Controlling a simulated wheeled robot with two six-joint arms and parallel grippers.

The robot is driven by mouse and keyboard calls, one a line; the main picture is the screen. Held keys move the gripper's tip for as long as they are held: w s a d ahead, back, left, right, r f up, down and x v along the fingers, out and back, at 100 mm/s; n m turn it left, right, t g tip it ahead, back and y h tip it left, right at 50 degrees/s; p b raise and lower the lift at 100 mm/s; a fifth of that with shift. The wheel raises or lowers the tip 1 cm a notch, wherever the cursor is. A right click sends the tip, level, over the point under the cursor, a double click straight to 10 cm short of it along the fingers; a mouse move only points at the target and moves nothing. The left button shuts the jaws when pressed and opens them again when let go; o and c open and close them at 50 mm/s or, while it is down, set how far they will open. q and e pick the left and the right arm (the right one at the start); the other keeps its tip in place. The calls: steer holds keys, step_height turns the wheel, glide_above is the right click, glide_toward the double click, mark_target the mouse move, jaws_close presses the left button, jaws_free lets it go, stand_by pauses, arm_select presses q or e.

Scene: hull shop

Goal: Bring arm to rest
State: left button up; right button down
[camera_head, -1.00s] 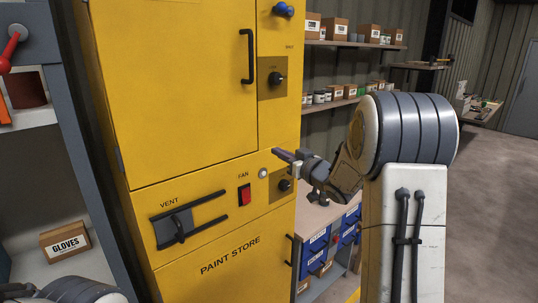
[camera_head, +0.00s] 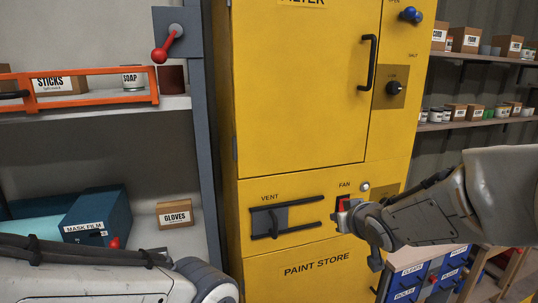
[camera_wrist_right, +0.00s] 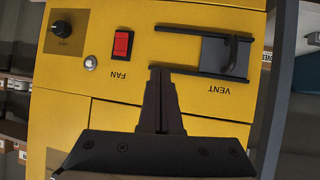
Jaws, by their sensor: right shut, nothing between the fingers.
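My right gripper (camera_head: 343,217) comes in from the right in the head view, in front of the yellow paint store cabinet (camera_head: 300,110). Its fingertips overlap the red fan switch (camera_head: 345,204) there and partly hide it. In the right wrist view the gripper (camera_wrist_right: 160,72) is shut and empty. Its tips lie between the red fan switch (camera_wrist_right: 122,44) and the vent slide (camera_wrist_right: 205,54), with no clear contact; the cabinet appears upside down. My left arm crosses the bottom left of the head view; its gripper is out of view.
Left of the cabinet stands a shelf with an orange rack (camera_head: 80,88), a gloves box (camera_head: 174,214), a mask film box (camera_head: 97,216) and a red-knobbed lever (camera_head: 167,45). Right of it are blue bins (camera_head: 408,282) and stocked shelves (camera_head: 480,125). A black door handle (camera_head: 370,65) sticks out.

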steer(key=s+a+f+n+g, duration=0.1)
steer(key=s+a+f+g, duration=0.4)
steer(key=s+a, duration=0.4)
steer(key=s+a+f+n+g, duration=0.1)
steer(key=s+f+n+g, duration=0.1)
steer(key=s, duration=0.9)
steer(key=s+a+f+n+g, duration=0.2)
steer(key=s+f+g, duration=0.1)
steer(key=s, duration=0.9)
steer(key=shift+s+a+f+g+b, duration=0.2)
steer(key=shift+g+b, duration=0.25)
steer(key=shift+g, duration=0.35)
steer(key=shift+w, duration=0.1)
